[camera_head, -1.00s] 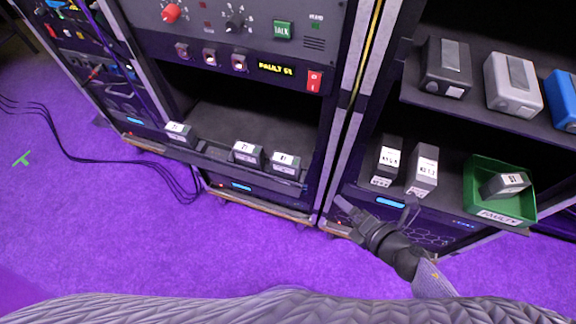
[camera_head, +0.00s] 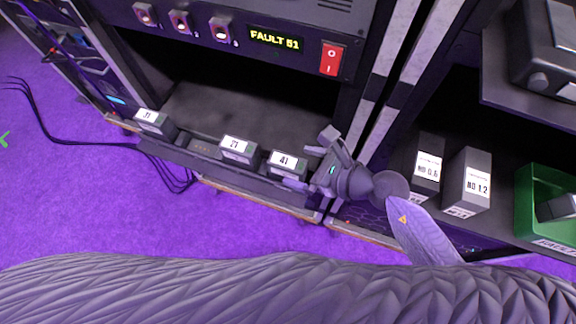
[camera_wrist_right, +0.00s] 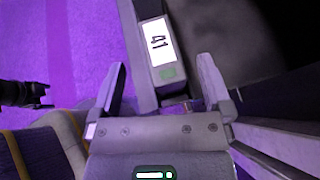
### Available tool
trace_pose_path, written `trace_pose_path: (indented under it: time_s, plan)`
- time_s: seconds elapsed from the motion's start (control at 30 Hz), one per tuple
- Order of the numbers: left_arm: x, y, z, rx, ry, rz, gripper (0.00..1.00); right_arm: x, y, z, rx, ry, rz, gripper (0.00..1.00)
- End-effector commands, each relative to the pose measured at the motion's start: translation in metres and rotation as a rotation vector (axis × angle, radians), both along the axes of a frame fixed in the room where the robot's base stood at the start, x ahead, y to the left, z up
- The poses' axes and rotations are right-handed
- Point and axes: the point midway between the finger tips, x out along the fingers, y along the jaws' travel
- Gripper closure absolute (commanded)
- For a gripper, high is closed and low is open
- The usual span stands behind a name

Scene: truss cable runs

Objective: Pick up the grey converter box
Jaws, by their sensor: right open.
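Several small grey boxes with white number labels sit in a row on the left rack's low shelf; I cannot tell which one is called the converter box. The box marked 41 (camera_head: 287,164) is nearest my right gripper (camera_head: 310,160), which is open at its right end. In the right wrist view, box 41 (camera_wrist_right: 157,50) lies ahead between the spread fingers (camera_wrist_right: 162,68), and the fingers do not visibly grip it. The box marked 21 (camera_head: 238,150) and the box marked 31 (camera_head: 154,122) stand further left. A dark jaw-like part, probably my left gripper (camera_wrist_right: 38,94), shows in the right wrist view.
A rack post stands right of my right gripper. Beyond it, the boxes marked ND 0.6 (camera_head: 428,166) and ND 1.2 (camera_head: 464,182) and a green bin (camera_head: 528,205) are on the right shelf. A red switch (camera_head: 331,58) is above. Black cables lie on the purple floor.

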Motion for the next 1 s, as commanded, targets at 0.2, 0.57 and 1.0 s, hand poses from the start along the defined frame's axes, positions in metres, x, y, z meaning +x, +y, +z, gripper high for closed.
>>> trace_pose_path:
  time_s: [0.2, 0.57, 1.0]
  plan:
    - [-0.005, 0.003, -0.014, 0.007, 0.016, 0.001, 0.12, 0.015, 0.024, -0.018, 0.002, 0.003, -0.002, 0.0]
    - [-0.005, 0.003, -0.013, 0.007, 0.015, 0.002, 0.12, 0.015, 0.025, -0.017, 0.001, 0.002, -0.002, 0.34]
    - [-0.005, 0.003, -0.013, 0.006, 0.016, 0.002, 0.12, 0.015, 0.024, -0.017, 0.001, 0.003, -0.003, 1.0]
